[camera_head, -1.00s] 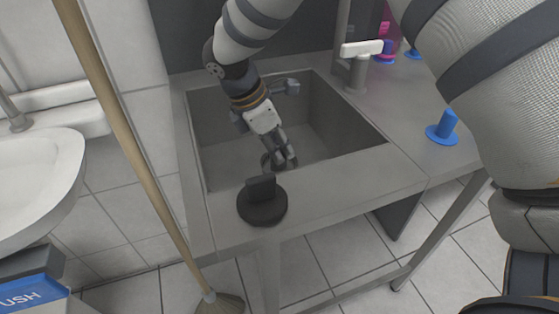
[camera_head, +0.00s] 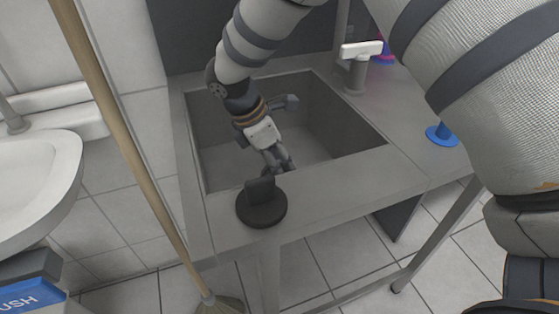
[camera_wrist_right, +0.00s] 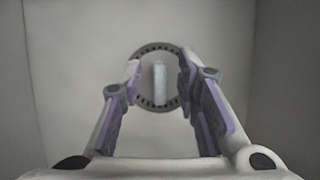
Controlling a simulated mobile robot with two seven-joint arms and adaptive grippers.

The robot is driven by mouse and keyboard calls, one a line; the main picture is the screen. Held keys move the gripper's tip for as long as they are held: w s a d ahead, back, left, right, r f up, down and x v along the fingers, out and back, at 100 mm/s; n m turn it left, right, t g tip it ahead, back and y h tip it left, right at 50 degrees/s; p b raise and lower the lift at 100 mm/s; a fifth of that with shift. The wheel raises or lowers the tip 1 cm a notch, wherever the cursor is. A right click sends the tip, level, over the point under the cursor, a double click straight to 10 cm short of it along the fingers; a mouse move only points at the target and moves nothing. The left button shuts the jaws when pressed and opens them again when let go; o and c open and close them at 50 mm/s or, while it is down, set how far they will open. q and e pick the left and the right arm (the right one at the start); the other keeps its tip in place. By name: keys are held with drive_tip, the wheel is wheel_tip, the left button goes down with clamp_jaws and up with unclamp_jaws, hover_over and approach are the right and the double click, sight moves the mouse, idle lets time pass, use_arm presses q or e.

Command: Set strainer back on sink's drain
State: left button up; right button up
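A round slotted strainer (camera_wrist_right: 160,80) with a pale upright grip shows in the right wrist view, past my fingertips. I cannot tell whether it is seated on the drain, and no separate drain shows. My right gripper (camera_wrist_right: 159,77) is open, with one finger on each side of the grip and gaps between. In the head view my right gripper (camera_head: 278,160) reaches down into the grey sink basin (camera_head: 335,115), near its front wall. The strainer is not clearly visible there. My left gripper is not in view.
A black round piece with an upright block (camera_head: 262,207) stands on the sink's front rim. A white-topped tap (camera_head: 357,65) and a blue disc with a peg (camera_head: 441,137) are to the right. A broom handle (camera_head: 120,125) leans at the left.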

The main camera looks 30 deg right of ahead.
drive_tip(key=v, duration=1.1)
drive_tip(key=shift+a+r, duration=0.25)
drive_tip(key=shift+r, duration=0.1)
drive_tip(key=shift+w, duration=0.1)
